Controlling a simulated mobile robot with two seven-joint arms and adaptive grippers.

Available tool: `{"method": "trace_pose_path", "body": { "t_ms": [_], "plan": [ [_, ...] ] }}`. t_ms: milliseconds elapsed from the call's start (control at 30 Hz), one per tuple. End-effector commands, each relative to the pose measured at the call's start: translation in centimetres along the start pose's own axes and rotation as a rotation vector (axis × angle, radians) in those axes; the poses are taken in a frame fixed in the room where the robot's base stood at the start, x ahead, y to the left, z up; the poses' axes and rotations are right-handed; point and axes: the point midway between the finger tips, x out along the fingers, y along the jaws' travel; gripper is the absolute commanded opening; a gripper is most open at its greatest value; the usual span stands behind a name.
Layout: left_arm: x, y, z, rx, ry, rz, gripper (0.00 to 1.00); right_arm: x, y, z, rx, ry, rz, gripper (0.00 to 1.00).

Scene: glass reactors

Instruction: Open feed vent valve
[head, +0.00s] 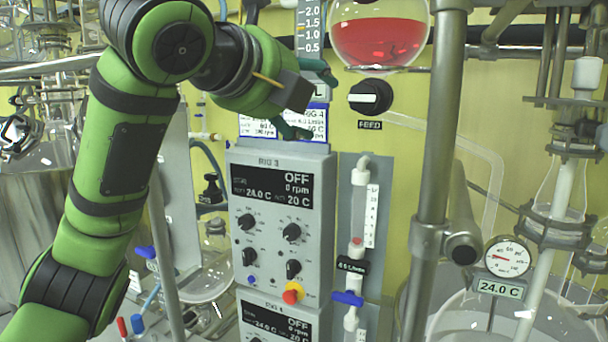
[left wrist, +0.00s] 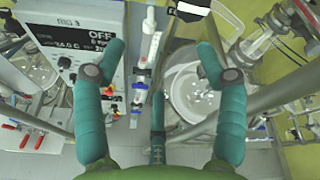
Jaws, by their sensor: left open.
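The black FEED knob (head: 370,97) with a white pointer bar is on the yellow wall, under a round flask of red liquid (head: 378,40). The pointer bar lies roughly level. No part is labelled as a vent valve, so I cannot tell which one it is. My left gripper (head: 309,98) is just left of the FEED knob, apart from it, with its palm partly hidden by my wrist. In the left wrist view its teal fingers (left wrist: 158,62) are spread wide with nothing between them. My right gripper is not in view.
The grey RIO 3 control box (head: 235,210) is below my left gripper. A flow tube with a blue valve (head: 347,298) stands beside it. A thick metal post (head: 437,150) rises right of the knob, and glassware with a gauge (head: 507,257) fills the right.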

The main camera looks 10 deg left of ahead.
Motion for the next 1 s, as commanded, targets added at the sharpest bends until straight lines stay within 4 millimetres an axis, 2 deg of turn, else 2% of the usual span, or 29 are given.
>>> {"method": "trace_pose_path", "body": {
  "t_ms": [300,533,733,1000],
  "plan": [
    [3.9,4.0,-3.4,-0.187,0.054,0.036,0.72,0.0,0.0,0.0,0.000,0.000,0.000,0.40],
    [5.9,6.5,-5.6,-0.307,0.081,0.062,0.72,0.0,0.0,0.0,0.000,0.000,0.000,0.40],
    [6.7,7.6,-6.6,-0.360,0.090,0.074,0.72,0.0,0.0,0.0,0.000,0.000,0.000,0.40],
    [6.8,7.8,-6.8,-0.373,0.092,0.077,0.72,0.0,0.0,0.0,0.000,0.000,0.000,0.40]
  ]
}}
